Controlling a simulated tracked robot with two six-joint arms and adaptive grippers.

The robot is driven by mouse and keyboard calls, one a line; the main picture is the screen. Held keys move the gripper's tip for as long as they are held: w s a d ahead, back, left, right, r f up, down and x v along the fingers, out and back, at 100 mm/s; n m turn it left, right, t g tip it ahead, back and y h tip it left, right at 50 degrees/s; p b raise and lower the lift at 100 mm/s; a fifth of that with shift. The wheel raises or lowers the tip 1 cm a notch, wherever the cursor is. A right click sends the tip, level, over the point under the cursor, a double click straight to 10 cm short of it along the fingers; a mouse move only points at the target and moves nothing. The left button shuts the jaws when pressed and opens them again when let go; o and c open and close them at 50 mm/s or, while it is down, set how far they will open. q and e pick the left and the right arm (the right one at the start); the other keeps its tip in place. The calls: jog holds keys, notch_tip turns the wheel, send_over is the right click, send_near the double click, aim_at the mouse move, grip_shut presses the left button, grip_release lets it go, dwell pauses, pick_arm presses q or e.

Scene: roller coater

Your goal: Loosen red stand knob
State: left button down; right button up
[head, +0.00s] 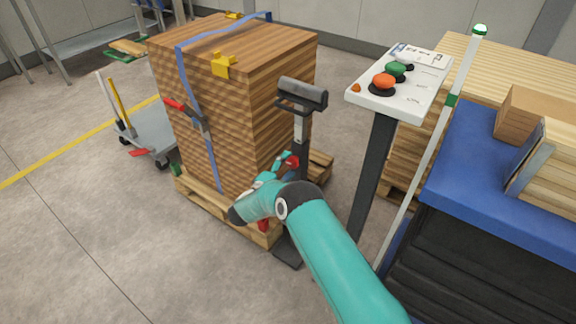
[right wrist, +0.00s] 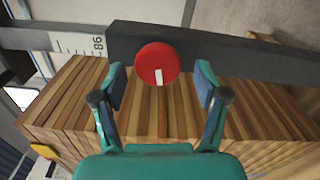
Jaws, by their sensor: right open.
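The red stand knob (right wrist: 157,63) shows in the right wrist view as a round red disc with a white mark, on the dark post of the stand (right wrist: 225,50). My right gripper (right wrist: 160,80) is open, with one finger on each side of the knob and a gap to it on both sides. In the head view the roller stand (head: 302,95) rises beside the wood stack, and a bit of the red knob (head: 293,160) shows past my right gripper (head: 282,168). My left gripper is not in view.
A strapped wood stack (head: 235,80) on a pallet (head: 225,208) stands just left of the stand. A control panel (head: 400,85) on a post and a blue-topped table (head: 470,185) are to the right. A grey cart (head: 150,135) stands at the left. Floor at the lower left is clear.

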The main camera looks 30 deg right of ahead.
jog(key=v, duration=1.2)
jog(key=shift+d, duration=0.1)
jog(key=s+d+f+n+t+y, duration=0.2)
jog(key=d+y, duration=0.1)
jog(key=d, duration=0.5)
jog(key=s+a+f+m+y, duration=0.1)
jog(key=s+a+f+y, duration=0.5)
jog(key=a+f+y, duration=0.25)
jog(key=s+a+f+m+g+y, duration=0.25)
jog(key=s+a, duration=0.25)
jog(key=s, duration=0.3)
jog(key=s+a+f+m+g+y, duration=0.1)
jog(key=s+a+m+g+y, duration=0.3)
jog(key=s, duration=0.4)
jog(key=s+a+f+m+g+y, duration=0.2)
jog(key=s+a+m+y, duration=0.1)
jog(key=s+a, duration=0.4)
notch_tip(320, 180, up, 21)
jog(key=p, duration=2.1)
jog(key=shift+s+d, duration=0.3)
jog(key=shift+d, duration=0.15)
